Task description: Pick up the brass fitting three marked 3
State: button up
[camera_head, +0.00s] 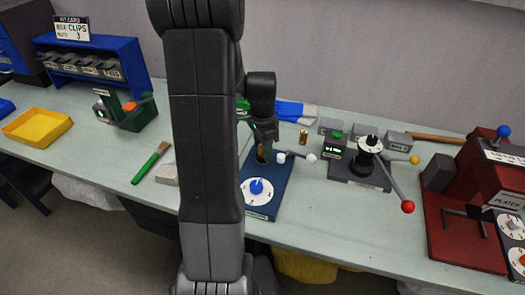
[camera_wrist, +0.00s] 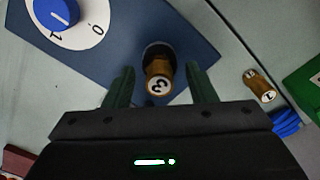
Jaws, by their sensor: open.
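The brass fitting marked 3 (camera_wrist: 158,84) stands in a dark round holder (camera_wrist: 155,50) on the blue plate (camera_wrist: 190,32) in the wrist view. My gripper (camera_wrist: 160,80) is open, with one green finger on each side of the fitting and a gap on both sides. In the head view my gripper (camera_head: 263,139) is over the blue fixture (camera_head: 262,207), and the fitting (camera_head: 263,154) shows only partly below it.
A blue dial (camera_head: 257,187) and a white-knobbed lever (camera_head: 310,158) are close by. A press with a red-knobbed lever (camera_head: 407,206) stands further right.

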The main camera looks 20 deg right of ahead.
jog(key=shift+f, duration=0.2)
grip_shut()
